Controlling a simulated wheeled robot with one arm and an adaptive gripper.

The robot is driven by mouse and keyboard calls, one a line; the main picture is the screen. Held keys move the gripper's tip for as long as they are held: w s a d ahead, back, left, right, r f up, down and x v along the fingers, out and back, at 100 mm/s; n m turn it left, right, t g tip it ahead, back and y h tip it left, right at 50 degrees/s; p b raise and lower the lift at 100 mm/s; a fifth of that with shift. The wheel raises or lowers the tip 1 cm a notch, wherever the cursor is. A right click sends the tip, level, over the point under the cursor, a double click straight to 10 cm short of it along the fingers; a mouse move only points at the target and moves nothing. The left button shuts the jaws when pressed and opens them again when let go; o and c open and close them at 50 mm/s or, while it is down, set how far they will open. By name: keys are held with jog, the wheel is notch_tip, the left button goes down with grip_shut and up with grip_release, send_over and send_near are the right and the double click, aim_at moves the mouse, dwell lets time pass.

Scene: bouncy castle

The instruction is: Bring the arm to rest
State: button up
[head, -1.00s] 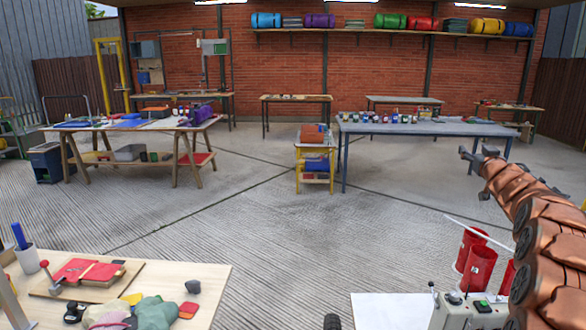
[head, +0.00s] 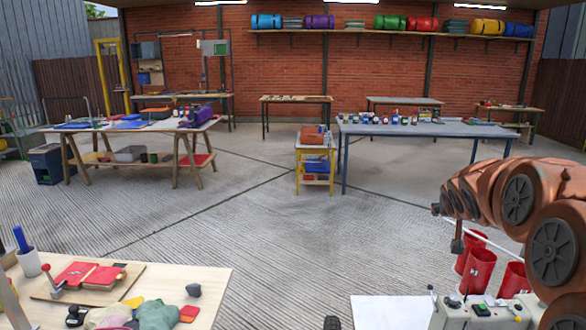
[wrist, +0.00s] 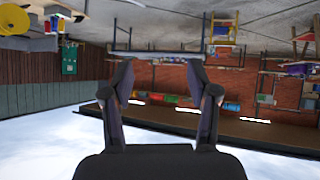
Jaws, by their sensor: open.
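My copper-coloured arm (head: 518,200) reaches in from the right edge of the head view, in the air above the red canisters. My gripper (head: 447,228) is at its left end, small and dark, with its fingers apart. In the wrist view my gripper (wrist: 161,78) has two dark fingers spread wide with nothing between them. That view is upside down and looks out over the yard, with the brick wall and sky behind the fingers.
Red canisters (head: 481,268) and a grey control box (head: 480,311) stand below my arm. A wooden worktable (head: 215,285) with cloths is at lower left. A yellow cart (head: 316,181) and blue table (head: 430,130) stand farther back. The concrete floor between is clear.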

jog(key=s+a+f+n+g+y, duration=0.1)
jog(key=s+a+f+g, duration=0.3)
jog(key=s, duration=1.1)
jog(key=s+a+f+n+g+y+p, duration=0.1)
jog(key=s+a+f+g, duration=0.3)
jog(key=s+a, duration=0.6)
jog(key=s+a+f+n+g+y, duration=0.1)
jog(key=s+a+f, duration=0.5)
jog(key=s, duration=1.5)
jog(key=a+g+y, duration=0.1)
jog(key=g, duration=0.1)
jog(key=shift+g+y+p, duration=0.3)
jog(key=shift+g, duration=0.1)
